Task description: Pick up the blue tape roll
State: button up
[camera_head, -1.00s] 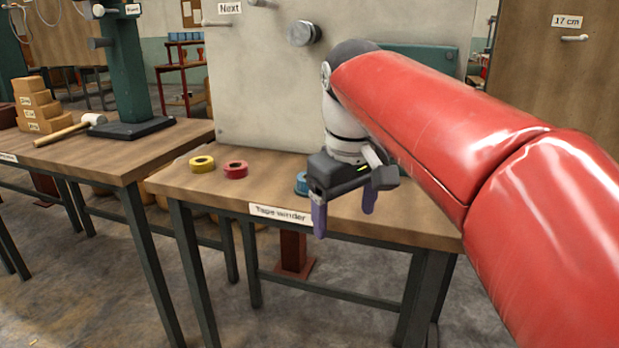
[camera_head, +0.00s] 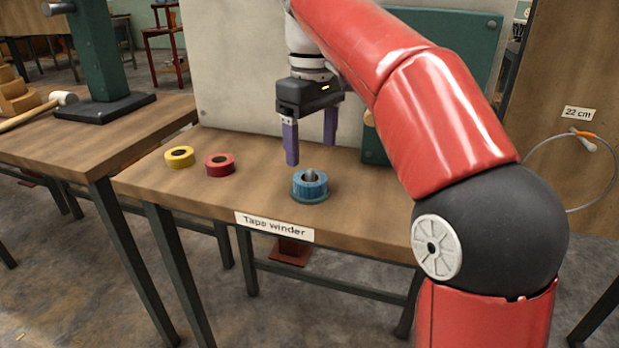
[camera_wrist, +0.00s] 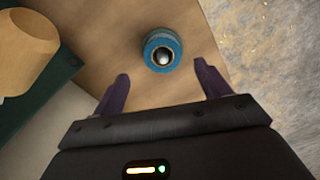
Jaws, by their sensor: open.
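The blue tape roll (camera_head: 310,187) lies flat on the wooden table (camera_head: 250,206), with a grey metal piece in its centre hole. My gripper (camera_head: 311,153) points down with its two purple fingers apart and nothing between them. In the head view it appears above the table and a little behind the roll. In the wrist view the blue tape roll (camera_wrist: 161,50) sits ahead of the open fingertips (camera_wrist: 163,72), roughly centred between them and apart from both.
A red tape roll (camera_head: 220,164) and a yellow tape roll (camera_head: 180,157) lie to the left on the table. An upright grey panel (camera_head: 235,70) and a green plate stand behind. The table's front edge carries a "Tape winder" label (camera_head: 274,226).

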aim_at(310, 169)
notch_tip(310, 169, down, 6)
jog(key=shift+s+a+f+b, duration=0.15)
jog(key=shift+f+b, duration=0.05)
jog(key=shift+b, duration=0.7)
jog(key=shift+c, duration=0.4)
jog(key=c, duration=1)
